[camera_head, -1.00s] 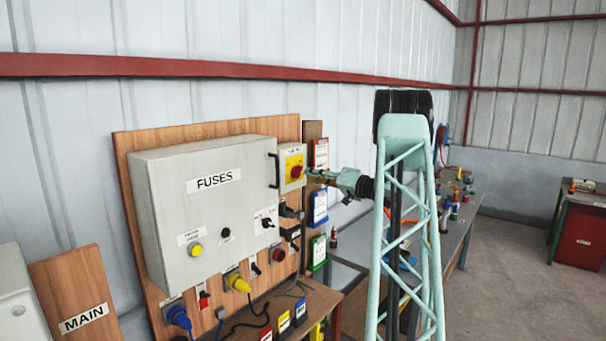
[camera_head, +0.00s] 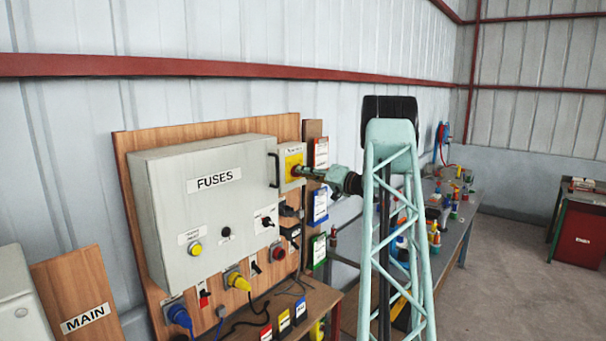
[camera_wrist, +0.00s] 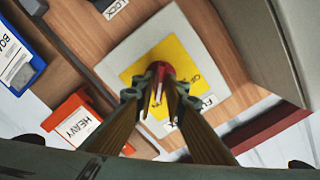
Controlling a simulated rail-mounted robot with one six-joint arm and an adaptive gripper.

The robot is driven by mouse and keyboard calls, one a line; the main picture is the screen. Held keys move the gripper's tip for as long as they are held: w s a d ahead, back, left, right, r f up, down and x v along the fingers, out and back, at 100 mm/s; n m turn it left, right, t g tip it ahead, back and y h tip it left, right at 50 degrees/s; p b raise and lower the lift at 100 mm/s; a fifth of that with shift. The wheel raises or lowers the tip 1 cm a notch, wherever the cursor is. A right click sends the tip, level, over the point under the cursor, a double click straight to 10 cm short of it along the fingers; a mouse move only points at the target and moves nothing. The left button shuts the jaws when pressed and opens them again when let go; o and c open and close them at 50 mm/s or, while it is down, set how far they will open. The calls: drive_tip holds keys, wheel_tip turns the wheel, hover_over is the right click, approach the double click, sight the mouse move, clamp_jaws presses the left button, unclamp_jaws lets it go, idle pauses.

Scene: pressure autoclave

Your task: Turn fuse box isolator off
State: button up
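The fuse box isolator is a grey box with a yellow plate (camera_head: 293,160) and a red rotary knob, on the wooden board at the right side of the FUSES box. The yellow plate (camera_wrist: 188,70) and red knob (camera_wrist: 161,70) show in the wrist view. My gripper (camera_head: 300,171) reaches the knob from the right. In the wrist view my gripper's fingers (camera_wrist: 160,92) stand close to each other at the knob, with a narrow gap between them. The fingertips partly hide the knob, and I cannot tell whether they touch it.
The FUSES box (camera_head: 205,210) with its black handle (camera_head: 273,170) stands just left of the isolator. Red, blue and green document holders (camera_head: 320,205) hang to the right, near my arm. A workbench (camera_head: 452,235) with several items lies farther right.

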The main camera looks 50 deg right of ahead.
clamp_jaws()
drive_tip(key=shift+n+b, duration=0.35)
drive_tip(key=shift+n, duration=0.15)
drive_tip(key=shift+a+n+b, duration=0.2)
drive_tip(key=shift+n+b, duration=3.2)
drive_tip(key=shift+n, duration=0.85)
drive_tip(key=shift+a+n+b, duration=0.15)
drive_tip(key=shift+n+b, duration=3.2)
drive_tip(key=shift+n, duration=0.9)
drive_tip(key=shift+o, duration=1.7)
unclamp_jaws()
